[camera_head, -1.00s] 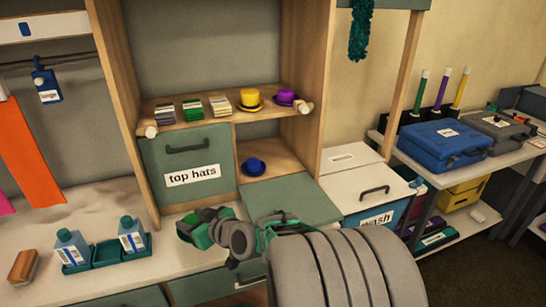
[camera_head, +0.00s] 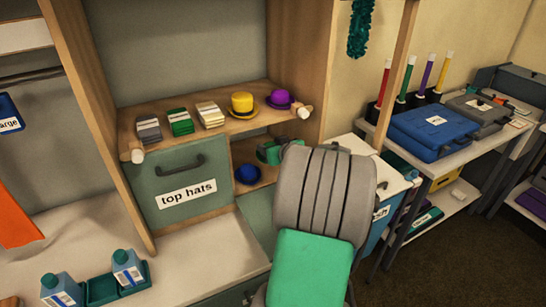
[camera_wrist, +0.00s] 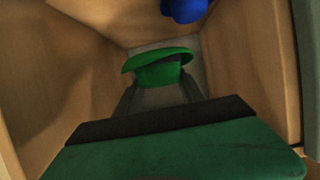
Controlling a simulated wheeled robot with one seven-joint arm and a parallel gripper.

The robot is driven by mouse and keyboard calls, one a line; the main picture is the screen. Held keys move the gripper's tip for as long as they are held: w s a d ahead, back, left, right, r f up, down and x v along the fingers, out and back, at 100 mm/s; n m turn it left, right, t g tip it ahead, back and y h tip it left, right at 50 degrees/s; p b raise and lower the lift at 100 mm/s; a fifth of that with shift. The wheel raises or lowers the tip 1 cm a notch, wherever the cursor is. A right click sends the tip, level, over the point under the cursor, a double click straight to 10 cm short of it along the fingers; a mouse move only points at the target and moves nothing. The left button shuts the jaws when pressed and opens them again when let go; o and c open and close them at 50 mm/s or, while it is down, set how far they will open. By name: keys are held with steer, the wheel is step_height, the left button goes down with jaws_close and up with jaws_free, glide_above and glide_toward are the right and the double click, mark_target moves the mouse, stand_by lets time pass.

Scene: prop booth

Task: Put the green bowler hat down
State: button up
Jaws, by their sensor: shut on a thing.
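The green bowler hat (camera_wrist: 160,70) is held between the fingertips of my gripper (camera_wrist: 160,88) in the wrist view. Its brim looks slightly tilted in that picture. The gripper is shut on it inside a wood-walled compartment. A blue hat (camera_wrist: 184,8) shows at the top edge of the wrist view. In the head view the blue hat (camera_head: 248,174) sits in the open compartment right of the "top hats" drawer. My arm hides most of the gripper there, and I cannot make out the green hat clearly.
The shelf (camera_head: 215,128) above holds card stacks, a yellow hat (camera_head: 242,104) and a purple hat (camera_head: 280,98). The "top hats" drawer (camera_head: 180,180) is closed. A green flap (camera_head: 256,222) lies open before the compartment. Wooden side walls (camera_wrist: 252,65) are close around the gripper.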

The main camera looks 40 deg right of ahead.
steer(key=d+f, duration=0.1)
steer(key=f, duration=0.1)
steer(key=w+d+f, duration=0.1)
steer(key=d+f, duration=0.1)
steer(key=w+d+f, duration=0.1)
steer(key=d+f, duration=0.1)
steer(key=shift+w+d+f+p, duration=0.2)
steer(key=shift+d+p, duration=0.05)
steer(key=shift+p, duration=0.15)
step_height(320, 180, down, 3)
steer(key=shift+f, duration=0.1)
steer(key=o, duration=1.3)
steer(key=shift+o, duration=0.2)
steer(key=shift+s, duration=0.1)
steer(key=b+v, duration=0.1)
steer(key=v, duration=1.1)
